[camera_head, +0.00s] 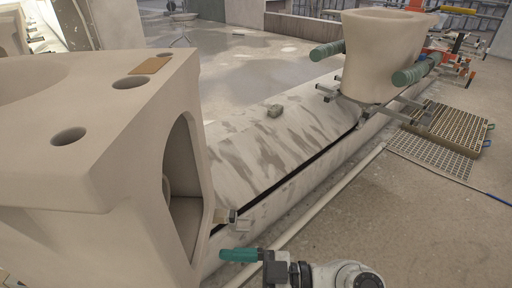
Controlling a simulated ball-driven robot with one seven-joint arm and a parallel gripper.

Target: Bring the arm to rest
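My arm shows at the bottom edge, with a white rounded link (345,276) and a dark grey block to its left. The gripper is in front of the long pale curved cover and to the right of the large beige ceramic piece. I cannot tell whether it touches anything.
The large beige ceramic piece (110,150), with holes in its top, fills the left. Another beige ceramic piece (382,55) stands between green padded rollers (410,75) at upper right. A streaked curved cover (275,140) runs between them. A slatted grate (447,130) lies right. Floor at lower right is clear.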

